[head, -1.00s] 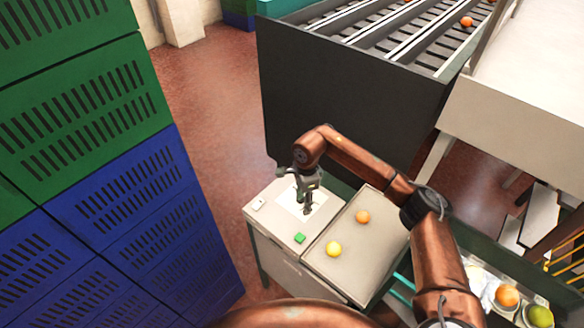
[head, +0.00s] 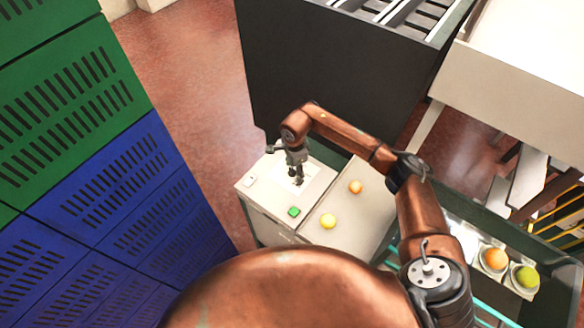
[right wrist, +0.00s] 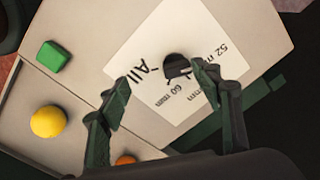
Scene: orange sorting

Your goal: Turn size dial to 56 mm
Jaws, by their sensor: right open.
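The size dial (right wrist: 178,68) is a small dark round knob on a white label plate (right wrist: 165,35) in the right wrist view. The plate reads "All", "52 m…" and "60 mm"; another "mm" marking is partly covered by a finger. I cannot tell which marking the dial points to. My right gripper (right wrist: 163,84) is open, with one finger beside the dial and the other apart from it. In the head view the right gripper (head: 298,180) points down over the plate and hides the dial. My left gripper is not in view.
A green button (head: 294,211) and a white switch (head: 250,181) sit on the same panel. A tray (head: 342,235) beside it holds a yellow fruit (head: 328,221) and an orange (head: 355,187). Blue crates (head: 120,220) stand left, a dark conveyor (head: 310,90) behind.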

